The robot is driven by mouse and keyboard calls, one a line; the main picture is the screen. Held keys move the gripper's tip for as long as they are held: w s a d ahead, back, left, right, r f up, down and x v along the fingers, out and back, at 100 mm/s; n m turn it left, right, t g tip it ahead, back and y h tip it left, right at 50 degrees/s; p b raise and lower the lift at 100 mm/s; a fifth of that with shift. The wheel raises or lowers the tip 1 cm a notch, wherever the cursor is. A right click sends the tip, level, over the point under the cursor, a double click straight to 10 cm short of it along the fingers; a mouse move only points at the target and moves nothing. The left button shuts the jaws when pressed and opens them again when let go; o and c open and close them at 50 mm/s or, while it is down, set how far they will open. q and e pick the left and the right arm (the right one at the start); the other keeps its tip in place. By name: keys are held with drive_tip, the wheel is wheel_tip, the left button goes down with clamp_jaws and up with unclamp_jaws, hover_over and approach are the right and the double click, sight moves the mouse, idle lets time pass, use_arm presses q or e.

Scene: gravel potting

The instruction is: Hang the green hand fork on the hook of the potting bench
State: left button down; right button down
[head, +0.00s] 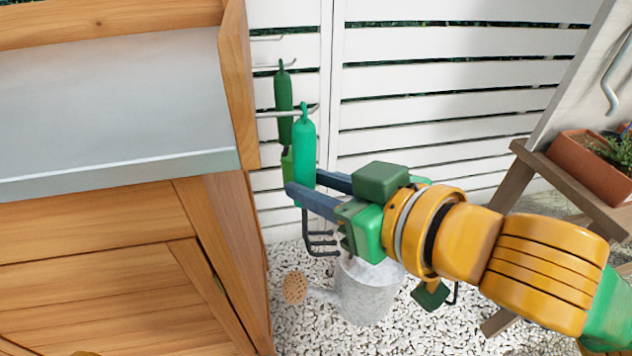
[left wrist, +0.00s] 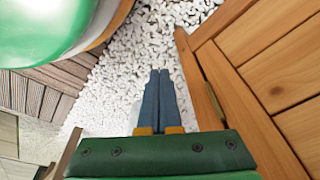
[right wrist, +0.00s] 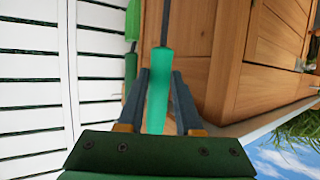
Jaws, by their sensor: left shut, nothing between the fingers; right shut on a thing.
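The green hand fork (head: 304,145) hangs upright, handle up, with its dark tines (head: 320,242) pointing down. My right gripper (head: 303,185) is shut on the lower part of its handle. The handle also shows between the fingers in the right wrist view (right wrist: 159,85). The fork's top loop is at the metal hook (head: 278,114) on the side of the potting bench (head: 238,75); I cannot tell whether the hook passes through it. My left gripper (left wrist: 160,75) is shut and empty above gravel beside wooden panels; it is outside the head view.
A darker green tool (head: 283,92) hangs from another hook just behind the fork. A metal watering can (head: 362,290) stands on the gravel below. A white slatted fence (head: 430,70) is behind. A wooden stand with a terracotta planter (head: 580,165) is at the right.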

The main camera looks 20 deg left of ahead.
drive_tip(key=c, duration=0.5)
unclamp_jaws()
